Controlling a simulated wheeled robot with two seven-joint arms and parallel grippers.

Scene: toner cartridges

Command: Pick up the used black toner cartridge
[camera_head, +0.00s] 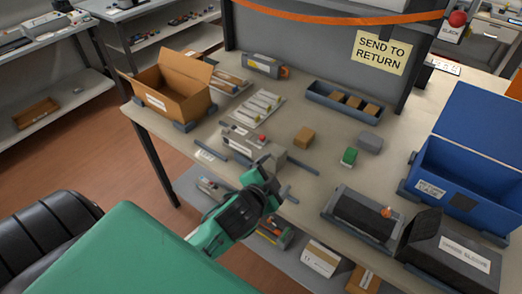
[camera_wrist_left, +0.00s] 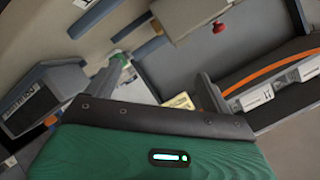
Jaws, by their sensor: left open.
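A black cartridge-like block (camera_head: 362,212) with a small orange part at its right end lies in a grey cradle (camera_head: 338,222) near the table's front edge, right of centre. A grey cartridge (camera_head: 243,138) with a red part lies on the left half of the table. Another grey cartridge (camera_head: 262,64) with an orange end lies at the back. My left gripper (camera_head: 268,168) is over the table's front edge, left of the black block and apart from it. It is open and empty; its fingers (camera_wrist_left: 157,88) stand wide apart in the left wrist view. My right gripper is out of view.
A blue bin (camera_head: 462,170) and a black labelled bin (camera_head: 448,252) stand at the right. An open cardboard box (camera_head: 172,95) stands at the back left. A blue-grey tray (camera_head: 344,103) holds brown blocks. A green-topped item (camera_head: 349,156) and small boxes lie mid-table.

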